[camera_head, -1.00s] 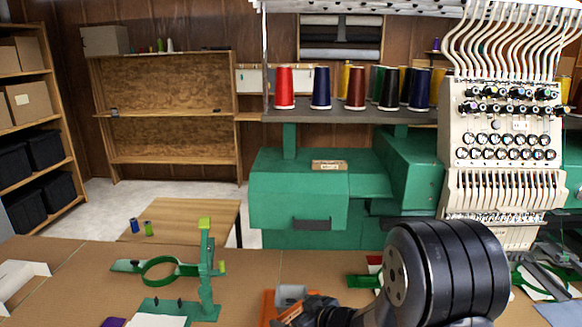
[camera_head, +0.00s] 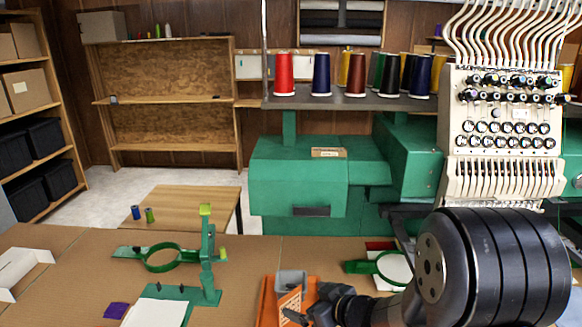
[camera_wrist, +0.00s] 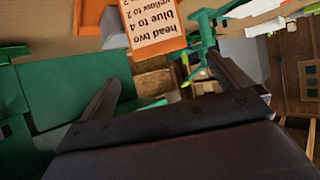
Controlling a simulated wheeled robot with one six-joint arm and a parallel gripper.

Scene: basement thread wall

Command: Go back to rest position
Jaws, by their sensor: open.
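My gripper (camera_wrist: 165,95) shows in the wrist view with its two dark fingers spread apart and nothing between them. In the head view my black arm crosses the lower right, and the gripper end (camera_head: 300,310) sits low in the middle, partly cut off by the bottom edge. It is beside an orange holder with a printed card (camera_head: 288,298) on the table. The same orange card with upside-down text (camera_wrist: 150,22) shows at the top of the wrist view.
A green hoop stand (camera_head: 207,262) is left of my gripper. A green hoop (camera_head: 392,268) lies behind my arm. A green and white embroidery machine (camera_head: 500,130) stands at the right, with thread cones (camera_head: 321,78) on a shelf. The table (camera_head: 75,270) has bare room at left.

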